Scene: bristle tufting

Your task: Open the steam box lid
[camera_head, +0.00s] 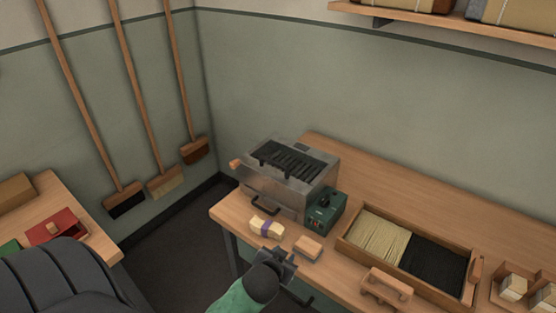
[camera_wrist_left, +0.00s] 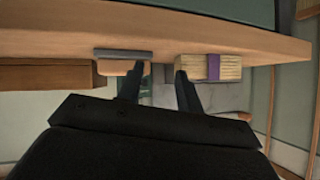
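The steam box (camera_head: 279,190) is a grey metal case near the back-left corner of the bench, with dark slats on top and a dark handle (camera_head: 265,207) low at its front. Its lid looks down. A green control unit (camera_head: 325,212) sits at its right side. My left gripper (camera_head: 278,257) is over the bench's front edge, short of the handle and apart from it. In the left wrist view, which looks upside down, its two fingers (camera_wrist_left: 157,88) stand apart with nothing held. Grey metal shows partly hidden behind them. My right gripper is not in view.
A purple-banded bundle (camera_head: 267,227) lies between my left gripper and the steam box; it also shows in the wrist view (camera_wrist_left: 214,67). A wooden block (camera_head: 307,248) lies to the right. A divided fibre tray (camera_head: 348,236) and a wooden handled piece (camera_head: 387,287) are further right.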

